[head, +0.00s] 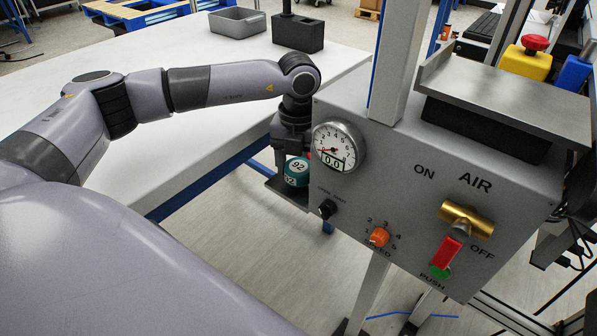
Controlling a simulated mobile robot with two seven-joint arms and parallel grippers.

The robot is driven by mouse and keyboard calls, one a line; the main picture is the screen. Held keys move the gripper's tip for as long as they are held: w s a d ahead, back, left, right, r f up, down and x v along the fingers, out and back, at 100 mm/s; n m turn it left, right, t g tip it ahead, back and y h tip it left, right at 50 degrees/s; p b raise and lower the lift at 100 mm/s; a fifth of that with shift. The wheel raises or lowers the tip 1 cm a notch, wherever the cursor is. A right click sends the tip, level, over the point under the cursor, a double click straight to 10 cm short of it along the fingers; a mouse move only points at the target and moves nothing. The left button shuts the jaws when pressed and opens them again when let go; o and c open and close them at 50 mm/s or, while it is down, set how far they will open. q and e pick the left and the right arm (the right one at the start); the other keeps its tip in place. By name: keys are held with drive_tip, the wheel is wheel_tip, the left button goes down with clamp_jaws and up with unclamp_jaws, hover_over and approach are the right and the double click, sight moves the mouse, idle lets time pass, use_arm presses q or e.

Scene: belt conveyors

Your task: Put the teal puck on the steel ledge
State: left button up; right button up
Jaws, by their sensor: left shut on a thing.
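The teal puck (296,173) has a white label reading 92 and sits beside the left side of the grey control box. My left gripper (293,153) points down and is shut on the puck from above. A small grey steel ledge (264,179) sticks out from the box's left side, directly under the puck. I cannot tell whether the puck touches the ledge or hangs just above it. The box corner and gauge partly hide the far side of the puck and ledge. My right gripper is not in view.
The control box (400,185) carries a round gauge (335,147), an orange knob (379,237) and a red-handled brass valve (466,219). A metal plate (515,95) tops it. A white table (200,55) behind holds a grey bin (237,22) and dark block (298,34).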

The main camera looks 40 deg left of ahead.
sight(298, 166)
use_arm(q)
drive_tip(key=shift+f, duration=0.85)
drive_tip(key=shift+f, duration=0.15)
drive_tip(key=o, duration=1.1)
wheel_tip(298, 166, up, 11)
drive_tip(key=shift+r+p, duration=0.2)
drive_tip(key=shift+p, duration=0.55)
drive_tip(key=shift+r, duration=0.5)
